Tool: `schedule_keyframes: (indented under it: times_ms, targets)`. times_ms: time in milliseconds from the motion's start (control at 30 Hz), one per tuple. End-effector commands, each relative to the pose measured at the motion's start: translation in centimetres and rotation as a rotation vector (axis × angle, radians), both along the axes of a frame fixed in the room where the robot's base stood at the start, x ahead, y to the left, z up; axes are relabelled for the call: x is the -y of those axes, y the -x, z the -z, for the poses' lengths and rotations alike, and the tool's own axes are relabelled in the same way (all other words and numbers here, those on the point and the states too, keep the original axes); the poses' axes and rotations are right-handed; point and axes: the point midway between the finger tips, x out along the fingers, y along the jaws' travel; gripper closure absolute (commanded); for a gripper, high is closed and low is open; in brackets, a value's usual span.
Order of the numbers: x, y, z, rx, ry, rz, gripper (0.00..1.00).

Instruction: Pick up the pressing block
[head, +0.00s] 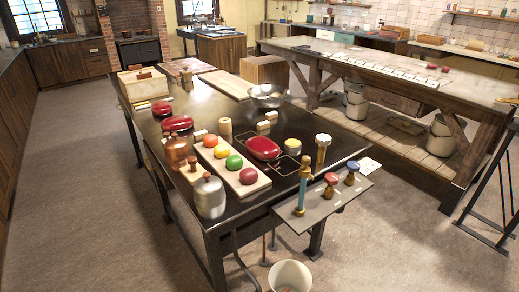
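I cannot tell for sure which thing is the pressing block. Two small pale wooden blocks, a front one (263,128) and a back one (271,117), lie mid-table behind a red oval dish (263,149). A wooden box (142,84) with a small brown piece on top is at the table's far left. A wooden board (246,184) holds a row of coloured balls, orange, yellow, green and dark red. My gripper is not in view.
A side shelf (325,200) holds taps with coloured tops. A white bucket (290,276) stands below. A long workbench (400,75) is behind.

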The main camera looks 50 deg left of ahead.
Motion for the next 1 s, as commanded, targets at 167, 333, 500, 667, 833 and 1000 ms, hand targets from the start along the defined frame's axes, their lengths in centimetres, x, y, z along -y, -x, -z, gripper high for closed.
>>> schedule_keyframes:
  times_ms: [167, 333, 500, 667, 833, 1000]
  targets:
    - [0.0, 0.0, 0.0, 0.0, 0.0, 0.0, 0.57]
    - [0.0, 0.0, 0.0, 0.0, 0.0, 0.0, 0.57]
    - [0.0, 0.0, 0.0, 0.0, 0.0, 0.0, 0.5]
    - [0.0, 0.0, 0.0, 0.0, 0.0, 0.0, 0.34]
    - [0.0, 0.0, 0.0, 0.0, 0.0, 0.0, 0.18]
    - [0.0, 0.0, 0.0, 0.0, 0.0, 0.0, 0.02]
